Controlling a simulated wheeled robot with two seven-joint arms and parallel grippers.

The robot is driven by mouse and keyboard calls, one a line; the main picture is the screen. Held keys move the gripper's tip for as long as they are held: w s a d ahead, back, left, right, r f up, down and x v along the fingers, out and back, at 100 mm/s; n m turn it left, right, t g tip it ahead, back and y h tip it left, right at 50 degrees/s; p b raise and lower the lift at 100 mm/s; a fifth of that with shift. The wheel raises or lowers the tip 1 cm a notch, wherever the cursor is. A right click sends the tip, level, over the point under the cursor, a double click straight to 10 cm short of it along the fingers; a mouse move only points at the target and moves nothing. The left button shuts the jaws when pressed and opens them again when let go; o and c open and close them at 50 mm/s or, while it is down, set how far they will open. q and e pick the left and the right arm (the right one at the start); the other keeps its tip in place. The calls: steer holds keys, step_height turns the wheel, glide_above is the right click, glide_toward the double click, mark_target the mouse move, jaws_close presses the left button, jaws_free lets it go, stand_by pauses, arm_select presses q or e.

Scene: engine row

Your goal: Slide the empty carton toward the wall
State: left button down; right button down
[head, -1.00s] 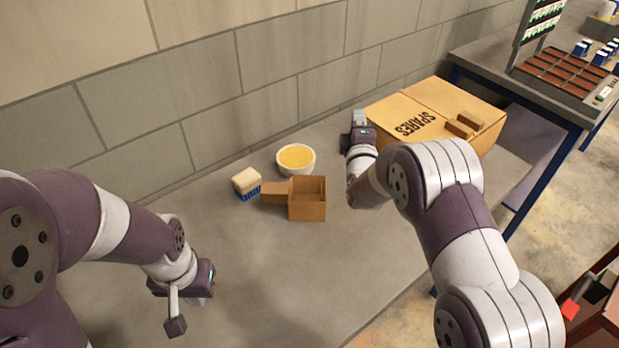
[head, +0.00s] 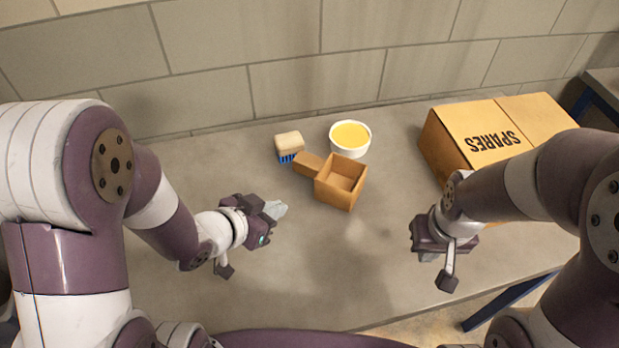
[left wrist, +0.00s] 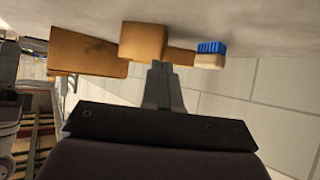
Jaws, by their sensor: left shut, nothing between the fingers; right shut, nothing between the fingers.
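The carton is a large tan cardboard box marked SPARES (head: 455,122), standing on the grey bench near the wall (head: 290,80) in the head view. My right forearm hides its near right part. It also shows in the left wrist view (left wrist: 88,54). My right gripper (head: 428,256) is shut and empty over the bench, in front of the carton's near left side. My left gripper (head: 278,209) is shut and empty, left of a small open brown box with a handle (head: 338,183). Its closed fingers also show in the left wrist view (left wrist: 160,72).
A white bowl of yellow stuff (head: 351,138) and a brush with blue bristles (head: 289,146) stand behind the small box, which also shows in the left wrist view (left wrist: 143,41). The bench (head: 310,290) is clear in front. Another table (head: 603,80) is at far right.

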arm_select(q)
glide_toward(319, 182)
steer(key=d+f, duration=0.1)
steer(key=f, duration=0.1)
steer(key=w+d, duration=0.1)
steer(key=w+d+f, duration=0.1)
steer(key=w, duration=0.2)
steer(key=shift+w+d+f, duration=0.15)
steer(key=shift+w+d, duration=0.2)
steer(key=shift+d, duration=0.05)
arm_select(e)
steer(key=shift+d, duration=0.4)
arm_select(q)
steer(key=shift+a, duration=0.1)
arm_select(e)
steer(key=shift+w, duration=0.1)
arm_select(q)
steer(key=shift+s+a, duration=0.35)
steer(key=shift+s, duration=0.15)
